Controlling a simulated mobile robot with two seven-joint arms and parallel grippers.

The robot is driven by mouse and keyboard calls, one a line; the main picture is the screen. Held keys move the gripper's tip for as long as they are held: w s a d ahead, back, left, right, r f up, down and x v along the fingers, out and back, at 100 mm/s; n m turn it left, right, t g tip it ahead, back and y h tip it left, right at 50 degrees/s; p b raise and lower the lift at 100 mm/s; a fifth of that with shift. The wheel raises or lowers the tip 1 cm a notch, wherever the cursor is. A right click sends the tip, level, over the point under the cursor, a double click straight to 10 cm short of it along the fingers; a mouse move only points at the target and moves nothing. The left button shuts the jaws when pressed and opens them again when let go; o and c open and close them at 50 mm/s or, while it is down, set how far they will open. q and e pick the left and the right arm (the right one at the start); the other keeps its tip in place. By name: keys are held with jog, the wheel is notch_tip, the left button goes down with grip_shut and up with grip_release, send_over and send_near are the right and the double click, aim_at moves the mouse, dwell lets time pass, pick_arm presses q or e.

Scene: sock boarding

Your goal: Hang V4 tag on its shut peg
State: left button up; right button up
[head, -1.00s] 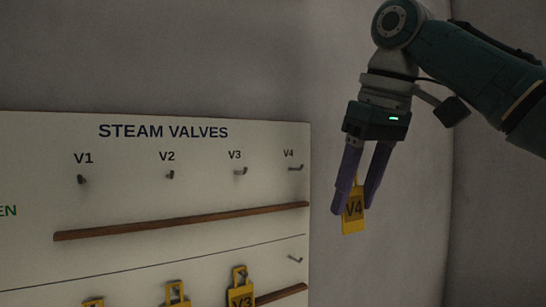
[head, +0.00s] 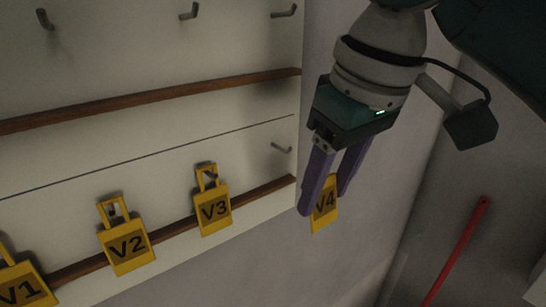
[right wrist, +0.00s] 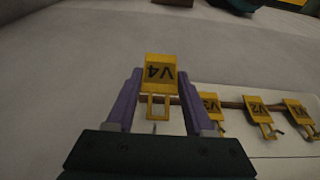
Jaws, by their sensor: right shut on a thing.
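The yellow V4 tag (head: 324,206) is held at the fingertips of my right gripper (head: 322,198), which is shut on it. The tag hangs just right of the board's right edge, apart from it. In the right wrist view the V4 tag (right wrist: 160,72) sits between the purple fingers, its open loop toward the palm. The empty peg (head: 282,148) at the right end of the lower row is left of and above the tag. The V1 tag (head: 22,284), V2 tag (head: 127,247) and V3 tag (head: 212,209) hang in that row. My left gripper is not in view.
Upper-row pegs, such as the right one (head: 285,12), are bare. A wooden strip (head: 160,95) runs under the upper row, another (head: 78,271) behind the lower tags. A red bar (head: 458,250) leans at the right. The wall between is clear.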

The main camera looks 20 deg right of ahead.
jog(key=w, duration=0.2)
jog(key=w+a, duration=0.1)
jog(key=w, duration=0.1)
jog(key=w+a+f, duration=0.1)
jog(key=w, duration=0.1)
jog(key=shift+w+a+f+b, duration=0.1)
jog(key=shift+w+a+b, duration=0.05)
jog(key=shift+w+b, duration=0.15)
jog(key=shift+w, duration=0.1)
jog(key=shift+f, duration=0.15)
dwell(0.4)
jog(key=o, duration=1.4)
jog(key=shift+c, duration=0.2)
